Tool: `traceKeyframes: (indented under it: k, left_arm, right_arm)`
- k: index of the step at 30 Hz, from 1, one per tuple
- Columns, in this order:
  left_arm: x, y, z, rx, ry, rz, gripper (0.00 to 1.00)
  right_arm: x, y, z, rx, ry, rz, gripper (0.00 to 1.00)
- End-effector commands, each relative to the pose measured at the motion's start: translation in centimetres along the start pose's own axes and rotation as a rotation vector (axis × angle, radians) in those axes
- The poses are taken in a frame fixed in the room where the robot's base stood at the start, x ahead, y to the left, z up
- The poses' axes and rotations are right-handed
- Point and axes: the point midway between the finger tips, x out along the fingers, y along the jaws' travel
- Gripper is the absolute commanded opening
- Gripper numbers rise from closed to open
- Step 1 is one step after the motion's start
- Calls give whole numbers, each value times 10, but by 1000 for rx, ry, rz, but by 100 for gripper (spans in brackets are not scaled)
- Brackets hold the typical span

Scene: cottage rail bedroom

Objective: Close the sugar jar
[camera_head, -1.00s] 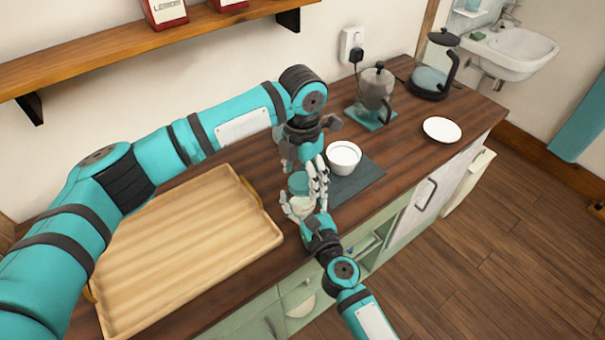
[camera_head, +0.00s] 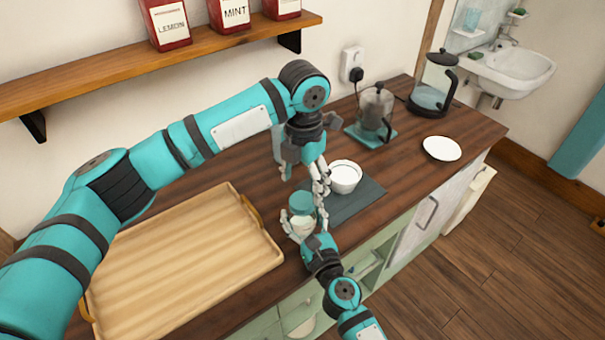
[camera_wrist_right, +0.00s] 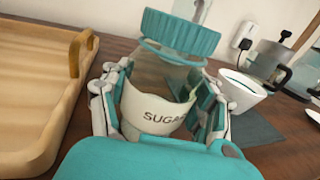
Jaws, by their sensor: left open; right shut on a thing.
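The sugar jar (camera_head: 302,222) is a clear jar with a cream "SUGAR" band and a teal lid (camera_head: 301,202). My right gripper (camera_wrist_right: 165,100) is shut around the jar's body, which stands roughly upright at the counter's front edge. In the right wrist view the ribbed teal lid (camera_wrist_right: 180,33) sits over the jar's mouth, slightly tilted in the picture, with a thin teal ring below it. I cannot tell whether it is fully seated. My left gripper (camera_head: 306,165) is open above and behind the lid, apart from it.
A wooden tray (camera_head: 150,262) lies left of the jar. Behind are a French press (camera_head: 374,108), a kettle (camera_head: 432,95) and a white plate (camera_head: 441,148). A shelf (camera_head: 150,62) hangs above.

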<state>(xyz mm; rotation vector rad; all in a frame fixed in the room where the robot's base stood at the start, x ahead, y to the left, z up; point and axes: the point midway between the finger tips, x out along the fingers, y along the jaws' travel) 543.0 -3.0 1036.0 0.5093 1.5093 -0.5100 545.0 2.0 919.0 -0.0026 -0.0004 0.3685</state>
Motion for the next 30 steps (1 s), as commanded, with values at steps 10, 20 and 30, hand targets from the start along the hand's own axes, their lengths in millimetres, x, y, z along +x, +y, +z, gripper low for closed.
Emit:
traceKeyframes:
  k: [10,20,30]
  left_arm:
    - [-6,0,0,-717,-1,-1,71]
    - [-11,0,-1,-1452,-1,-1,71]
    - [-16,0,-2,-2210,-1,-1,71]
  right_arm:
    - [0,0,-1,-1,2,0,0]
    - [0,0,-1,0,2,0,0]
    - [0,0,-1,0,2,0,0]
